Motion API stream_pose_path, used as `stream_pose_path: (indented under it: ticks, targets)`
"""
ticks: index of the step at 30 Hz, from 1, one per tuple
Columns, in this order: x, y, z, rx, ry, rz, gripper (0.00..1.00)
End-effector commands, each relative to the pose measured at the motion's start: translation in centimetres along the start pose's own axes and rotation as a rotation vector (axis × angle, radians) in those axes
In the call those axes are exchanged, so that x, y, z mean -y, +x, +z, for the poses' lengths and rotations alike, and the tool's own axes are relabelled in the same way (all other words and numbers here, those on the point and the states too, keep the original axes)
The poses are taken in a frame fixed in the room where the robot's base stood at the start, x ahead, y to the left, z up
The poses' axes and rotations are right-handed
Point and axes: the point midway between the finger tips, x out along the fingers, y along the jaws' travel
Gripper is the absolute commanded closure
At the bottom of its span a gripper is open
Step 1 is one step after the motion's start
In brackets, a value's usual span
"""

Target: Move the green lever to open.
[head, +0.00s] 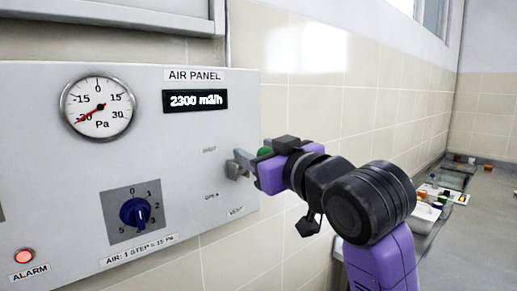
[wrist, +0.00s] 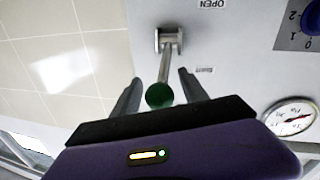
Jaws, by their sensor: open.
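The green lever has a green ball knob (head: 265,151) on a thin metal stem, fixed to a metal pivot (head: 235,168) at the right edge of the grey panel. The knob stands near the height of the upper label (head: 209,150), above the OPEN label (head: 211,195). In the wrist view the green knob (wrist: 159,95) lies between the two fingers of my gripper (wrist: 158,77), with a gap on each side. The stem runs from it to the pivot (wrist: 168,40). My gripper is open around the knob. In the head view my gripper partly hides the knob and stem.
The air panel (head: 80,180) carries a pressure gauge (head: 98,107), a 2300 m3/h display (head: 195,101), a blue dial (head: 135,212) pointing near 3 and a red alarm lamp (head: 25,256). A counter (head: 480,215) with small items runs along the right. Tiled wall lies behind.

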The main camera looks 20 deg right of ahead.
Motion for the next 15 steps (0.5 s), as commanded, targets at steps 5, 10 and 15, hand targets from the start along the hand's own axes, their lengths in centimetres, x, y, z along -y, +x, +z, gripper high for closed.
stream_pose_path:
  ticks: [5,10,15]
  targets:
    - [0.0,0.01,0.0,-0.001,0.0,0.0,0.49]
    - [-0.02,-0.01,-0.01,-0.001,0.0,0.0,0.78]
    - [-0.01,-0.02,-0.01,-0.001,0.0,0.0,1.0]
